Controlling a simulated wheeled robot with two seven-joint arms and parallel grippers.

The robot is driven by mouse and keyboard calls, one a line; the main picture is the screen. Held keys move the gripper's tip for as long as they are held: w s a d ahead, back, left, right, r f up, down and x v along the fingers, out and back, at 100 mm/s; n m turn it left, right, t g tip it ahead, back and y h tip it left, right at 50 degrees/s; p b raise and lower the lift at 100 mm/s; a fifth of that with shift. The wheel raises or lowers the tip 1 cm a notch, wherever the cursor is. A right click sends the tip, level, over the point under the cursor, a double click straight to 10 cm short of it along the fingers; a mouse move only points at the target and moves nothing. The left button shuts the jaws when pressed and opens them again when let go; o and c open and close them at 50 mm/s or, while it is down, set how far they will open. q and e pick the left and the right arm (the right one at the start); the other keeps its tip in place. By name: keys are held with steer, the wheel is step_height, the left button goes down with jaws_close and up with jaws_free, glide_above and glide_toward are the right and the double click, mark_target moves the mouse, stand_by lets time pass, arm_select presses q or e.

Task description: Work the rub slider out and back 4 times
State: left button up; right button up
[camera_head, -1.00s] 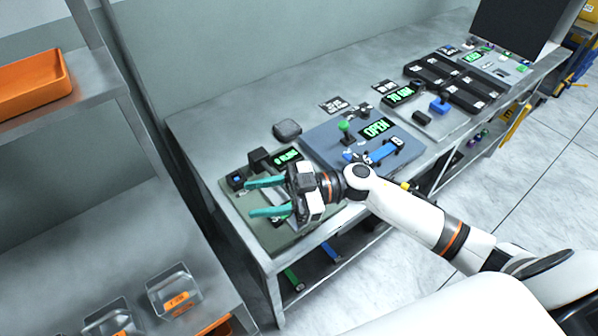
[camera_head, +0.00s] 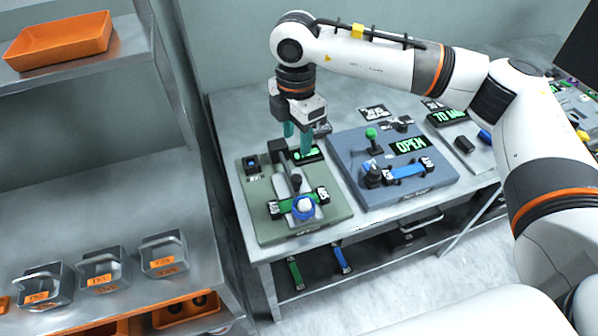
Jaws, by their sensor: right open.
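The green rub station (camera_head: 325,222) sits at the near left end of the metal bench. On it, a green webbing strip (camera_head: 283,206) with tagged ends lies across the plate. A white rounded piece in a blue ring (camera_head: 304,205) is on the strip. Just behind it stands a small dark upright knob (camera_head: 296,181), which looks like the rub slider's handle. My right gripper (camera_head: 298,145) points down above the back of the station, teal fingers apart and empty. It is behind and above the knob, seemingly not touching it. My left gripper is not in view.
A small black box (camera_head: 278,150) and a partly hidden green display (camera_head: 308,154) stand at the station's back. A blue-grey station (camera_head: 345,165) with an OPEN display (camera_head: 409,145) and green-topped lever (camera_head: 371,134) is to the right.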

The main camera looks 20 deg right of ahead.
mark_target(296, 177)
step_height(296, 177, down, 10)
steer(key=shift+a+f+p, duration=0.1)
steer(key=shift+p, duration=1.15)
steer(key=shift+f, duration=0.7)
steer(key=shift+c, duration=0.5)
jaws_close()
